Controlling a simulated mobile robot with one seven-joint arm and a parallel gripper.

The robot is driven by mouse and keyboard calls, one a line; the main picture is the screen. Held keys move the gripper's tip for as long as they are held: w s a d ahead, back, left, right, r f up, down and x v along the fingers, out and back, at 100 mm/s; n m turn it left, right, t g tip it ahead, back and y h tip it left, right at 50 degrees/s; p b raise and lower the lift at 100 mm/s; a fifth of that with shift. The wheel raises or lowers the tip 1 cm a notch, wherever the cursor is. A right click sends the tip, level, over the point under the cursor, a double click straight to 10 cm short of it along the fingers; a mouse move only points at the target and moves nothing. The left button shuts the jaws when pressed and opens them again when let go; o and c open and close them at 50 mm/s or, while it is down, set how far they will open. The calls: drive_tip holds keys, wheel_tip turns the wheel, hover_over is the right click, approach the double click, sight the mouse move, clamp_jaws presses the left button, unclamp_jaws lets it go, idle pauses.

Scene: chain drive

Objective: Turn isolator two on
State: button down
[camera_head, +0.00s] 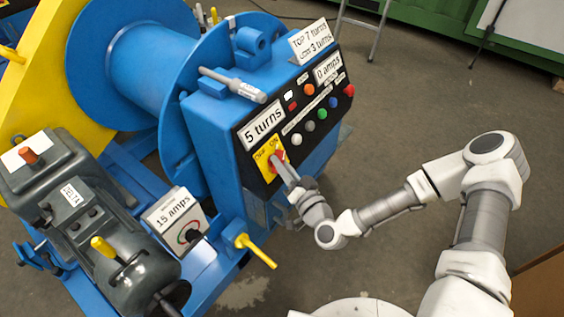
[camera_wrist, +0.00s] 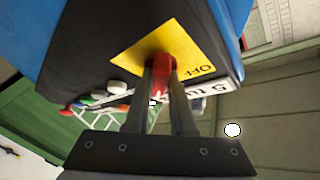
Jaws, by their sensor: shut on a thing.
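A red rotary knob (camera_head: 281,155) sits on a yellow plate (camera_head: 263,162) at the lower left of the black control panel (camera_head: 285,125). The plate carries OFF and ON lettering. My gripper (camera_head: 280,164) has come to the panel from the lower right, and its fingers are at the knob. In the wrist view the fingers close on both sides of the red knob (camera_wrist: 161,67), in front of the yellow plate (camera_wrist: 188,50). OFF reads at the plate's edge there. No number for this isolator is legible, and the exact knob angle is partly hidden by the fingers.
A "5 turns" label (camera_head: 262,125) is just above the plate. Several coloured buttons (camera_head: 310,126) lie to its right. A "15 amps" box (camera_head: 172,217) and a yellow-handled lever (camera_head: 257,249) stand lower left. Floor right of the panel is open.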

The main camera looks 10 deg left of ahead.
idle(0.4)
drive_tip(key=c, duration=0.8)
unclamp_jaws()
drive_tip(key=shift+o, duration=0.2)
